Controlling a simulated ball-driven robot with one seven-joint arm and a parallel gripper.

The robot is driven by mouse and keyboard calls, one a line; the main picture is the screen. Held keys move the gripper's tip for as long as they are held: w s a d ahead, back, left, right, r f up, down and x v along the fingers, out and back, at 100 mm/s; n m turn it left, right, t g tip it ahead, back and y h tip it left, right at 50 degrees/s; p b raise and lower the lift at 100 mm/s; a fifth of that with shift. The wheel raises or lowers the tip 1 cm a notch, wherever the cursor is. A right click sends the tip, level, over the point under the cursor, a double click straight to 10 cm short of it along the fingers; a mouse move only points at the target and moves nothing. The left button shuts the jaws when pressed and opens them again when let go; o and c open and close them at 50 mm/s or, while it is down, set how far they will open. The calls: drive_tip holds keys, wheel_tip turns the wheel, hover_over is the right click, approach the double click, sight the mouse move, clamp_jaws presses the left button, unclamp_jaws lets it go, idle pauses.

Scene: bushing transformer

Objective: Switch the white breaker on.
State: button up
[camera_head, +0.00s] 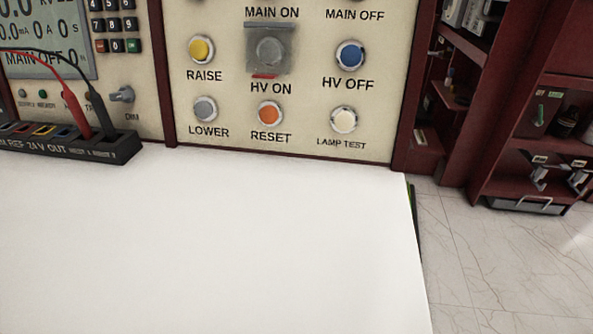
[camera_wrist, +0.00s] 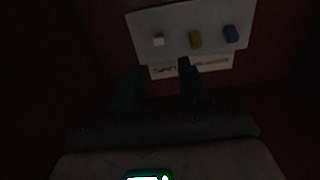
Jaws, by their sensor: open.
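The white breaker (camera_wrist: 158,40) is the leftmost of three small levers on a pale plate (camera_wrist: 178,20) in the dark wrist view. A yellow breaker (camera_wrist: 195,39) is to its right, and a blue breaker (camera_wrist: 231,34) is farther right. My gripper (camera_wrist: 160,65) is open and empty, with its two dark fingers pointing up toward the plate. In the picture, the white breaker lies just above the gap between the fingertips. I see no contact. The darkness hides which way the levers are set. The head view shows neither the breakers nor my gripper.
A label strip (camera_wrist: 215,64) sits below the plate, with dark red walls around. In the head view, a button panel (camera_head: 232,90) stands behind a bare white tabletop (camera_head: 230,240). A black terminal block (camera_head: 120,150) with leads is left; shelves (camera_head: 500,130) and open floor are right.

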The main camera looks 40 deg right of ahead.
drive_tip(key=b+x, duration=0.2)
drive_tip(key=x, duration=0.7)
drive_tip(key=shift+d+b, duration=0.25)
drive_tip(key=shift+b, duration=0.15)
drive_tip(key=shift+w, duration=0.1)
drive_tip(key=shift+c, duration=0.3)
clamp_jaws()
